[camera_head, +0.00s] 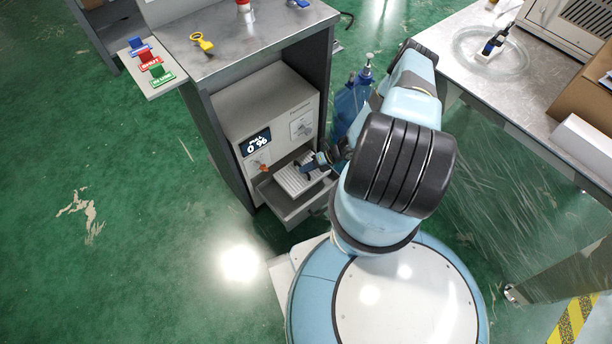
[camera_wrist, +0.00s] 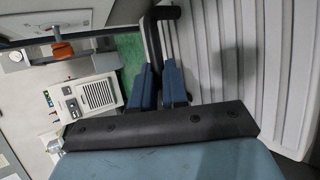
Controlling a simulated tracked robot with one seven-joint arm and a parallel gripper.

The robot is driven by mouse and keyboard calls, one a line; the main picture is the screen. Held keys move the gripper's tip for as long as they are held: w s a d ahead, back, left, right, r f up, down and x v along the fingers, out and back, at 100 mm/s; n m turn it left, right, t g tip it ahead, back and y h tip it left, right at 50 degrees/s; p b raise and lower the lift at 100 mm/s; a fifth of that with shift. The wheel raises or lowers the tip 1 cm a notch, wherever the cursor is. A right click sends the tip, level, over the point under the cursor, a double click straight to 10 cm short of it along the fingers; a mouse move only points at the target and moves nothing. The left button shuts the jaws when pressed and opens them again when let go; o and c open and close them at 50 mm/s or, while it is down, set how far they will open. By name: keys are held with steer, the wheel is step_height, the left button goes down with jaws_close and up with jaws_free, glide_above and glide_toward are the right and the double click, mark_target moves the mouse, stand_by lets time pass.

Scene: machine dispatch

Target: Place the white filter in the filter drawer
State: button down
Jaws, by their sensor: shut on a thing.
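The white ridged filter (camera_head: 295,179) is at the open filter drawer (camera_head: 297,213) low in the grey machine, within its outline in the head view. I cannot tell whether it rests on the drawer floor or hangs just above. My gripper (camera_head: 318,161) is at the filter's upper right side. In the wrist view the filter (camera_wrist: 268,60) fills the right side, its ribbed face showing. My gripper's blue fingers (camera_wrist: 161,86) are close together around the filter's dark handle (camera_wrist: 152,38). The exact grip point is partly hidden.
The machine (camera_head: 270,105) has a display and an orange knob (camera_head: 263,168), and stands under a metal counter (camera_head: 235,30). Blue bottles (camera_head: 352,98) stand behind my arm. A worktable (camera_head: 500,75) is at the right. Green floor at left is free.

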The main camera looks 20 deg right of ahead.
steer(key=shift+f, duration=2.45)
steer(key=c, duration=1.1)
jaws_free()
steer(key=shift+c, duration=0.2)
steer(key=v, duration=1.2)
